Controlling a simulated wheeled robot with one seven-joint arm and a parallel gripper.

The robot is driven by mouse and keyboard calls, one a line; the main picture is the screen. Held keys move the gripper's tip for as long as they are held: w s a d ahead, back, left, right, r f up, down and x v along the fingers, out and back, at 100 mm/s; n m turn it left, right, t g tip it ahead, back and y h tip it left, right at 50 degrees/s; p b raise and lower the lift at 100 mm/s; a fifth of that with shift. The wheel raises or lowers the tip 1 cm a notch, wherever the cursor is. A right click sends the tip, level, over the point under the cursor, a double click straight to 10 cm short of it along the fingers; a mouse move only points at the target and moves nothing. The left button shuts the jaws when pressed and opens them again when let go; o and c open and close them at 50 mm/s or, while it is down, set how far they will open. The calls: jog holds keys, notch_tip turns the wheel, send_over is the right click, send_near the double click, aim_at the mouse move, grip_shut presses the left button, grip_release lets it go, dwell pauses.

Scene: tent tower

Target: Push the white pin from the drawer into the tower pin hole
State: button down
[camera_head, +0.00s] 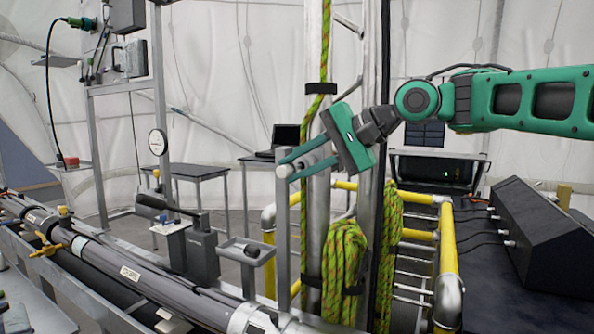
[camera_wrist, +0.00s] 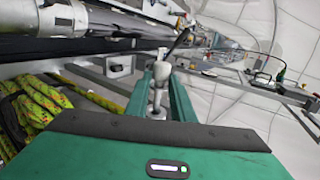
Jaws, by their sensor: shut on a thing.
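My gripper (camera_head: 292,166) is shut on a pale grey-white pin (camera_head: 284,171), in front of the upright metal tower pole (camera_head: 318,215). The pin's rounded end shows at the fingertips in the head view. In the wrist view, the pin (camera_wrist: 161,71) lies between the two green fingers of my gripper (camera_wrist: 159,80), its thinner shaft running back towards the palm. A metal post (camera_head: 282,230) stands just below the fingertips. I cannot make out the tower pin hole or the drawer, nor whether the pin touches the tower.
Green-yellow rope (camera_head: 345,262) hangs in coils on the tower, and a strand runs up the pole. Yellow railings (camera_head: 448,240) stand behind and to the right. A dark console (camera_head: 545,235) sits at right. Long pipes (camera_head: 140,280) and a lever fixture (camera_head: 200,250) fill the lower left.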

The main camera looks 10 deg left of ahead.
jog(key=shift+w+d, duration=0.25)
jog(key=shift+w, duration=0.45)
jog(key=shift+w+d, duration=0.25)
jog(key=shift+w, duration=0.45)
jog(key=shift+w+d, duration=0.25)
jog(key=shift+w, duration=0.45)
jog(key=c, duration=1.4)
grip_release()
jog(key=shift+c, duration=0.2)
send_near(307, 163)
jog(key=shift+s+d+r, duration=0.3)
jog(key=shift+s+d, duration=0.1)
jog(key=shift+s, duration=0.3)
